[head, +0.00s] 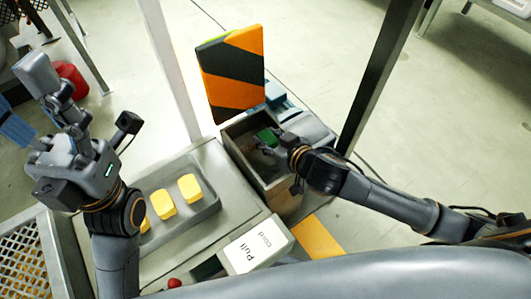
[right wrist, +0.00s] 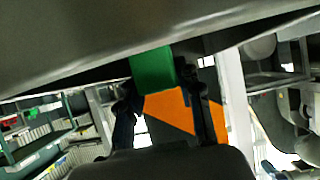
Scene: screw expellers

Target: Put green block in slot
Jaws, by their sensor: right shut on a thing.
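The green block (head: 267,136) is at the opening of an open-topped grey box (head: 233,131) with a brownish inside, right of the machine's tray. My right gripper (head: 273,142) reaches in from the right and is shut on the block. In the right wrist view the green block (right wrist: 152,66) sits between the two dark fingers, close under a grey surface. I cannot tell how deep the block is in the box, and no separate slot is clear. My left gripper (head: 62,105) is raised at the left, away from the block; its fingertips are unclear.
Yellow blocks (head: 190,188) lie in a grey tray (head: 208,213) left of the box. An orange-and-black striped panel (head: 231,75) stands behind the box. A dark post (head: 379,75) rises to the right. A white "Pull Cord" label (head: 257,246) and a perforated crate (head: 30,262) are nearer.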

